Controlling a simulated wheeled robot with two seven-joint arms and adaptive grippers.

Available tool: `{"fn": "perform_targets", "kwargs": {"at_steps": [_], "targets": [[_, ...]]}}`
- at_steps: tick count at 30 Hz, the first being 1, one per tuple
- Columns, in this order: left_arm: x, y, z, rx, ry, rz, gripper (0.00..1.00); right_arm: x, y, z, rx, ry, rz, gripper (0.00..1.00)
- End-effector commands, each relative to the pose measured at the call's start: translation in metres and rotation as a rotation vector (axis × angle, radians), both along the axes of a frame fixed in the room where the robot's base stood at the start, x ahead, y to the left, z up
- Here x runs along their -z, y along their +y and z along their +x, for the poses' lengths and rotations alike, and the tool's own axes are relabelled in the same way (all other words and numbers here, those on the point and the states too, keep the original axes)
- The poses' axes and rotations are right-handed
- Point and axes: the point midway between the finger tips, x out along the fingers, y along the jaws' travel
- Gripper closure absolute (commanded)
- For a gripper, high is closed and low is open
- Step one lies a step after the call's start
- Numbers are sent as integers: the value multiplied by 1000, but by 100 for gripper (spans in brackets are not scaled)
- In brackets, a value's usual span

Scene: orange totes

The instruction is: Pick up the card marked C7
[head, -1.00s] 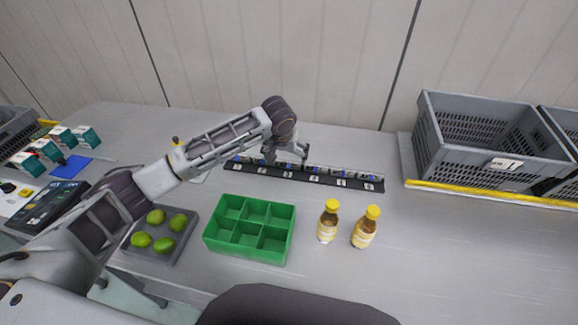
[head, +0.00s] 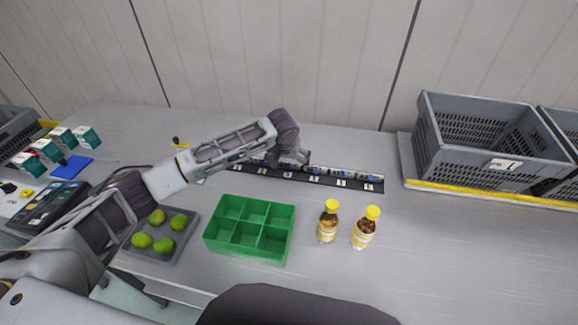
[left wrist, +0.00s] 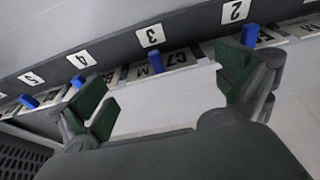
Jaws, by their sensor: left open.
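The card marked C7 (left wrist: 178,58) shows in the left wrist view, in the rack beside the label 3. It is pale with dark print and has a blue piece (left wrist: 155,62) at its edge. My left gripper (left wrist: 165,82) is open, with one green-padded finger on each side of the card; I cannot tell whether they touch it. In the head view my left gripper (head: 298,158) is over the dark card rack (head: 325,181), its fingers mostly hidden by my wrist. The C7 print is too small to read there. My right gripper is not in view.
Neighbouring cards with blue pieces stand along the rack. A green divided box (head: 247,250), two yellow-capped bottles (head: 328,222) and a grey tray (head: 190,238) of green fruits are in front. A grey crate (head: 490,145) stands at right. Table between rack and bottles is clear.

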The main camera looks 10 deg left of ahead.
Motion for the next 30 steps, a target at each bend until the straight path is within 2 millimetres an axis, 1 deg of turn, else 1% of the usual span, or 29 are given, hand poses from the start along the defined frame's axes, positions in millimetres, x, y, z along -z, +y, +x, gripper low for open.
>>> {"fn": "perform_targets", "kwargs": {"at_steps": [1,6,20,30], "targets": [[5,0,2,0,1,1,0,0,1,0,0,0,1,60],[13,0,5,1,0,0,0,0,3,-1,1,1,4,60],[13,0,5,1,0,0,0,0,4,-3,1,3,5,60],[13,0,5,1,0,0,44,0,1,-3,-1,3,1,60]]}}
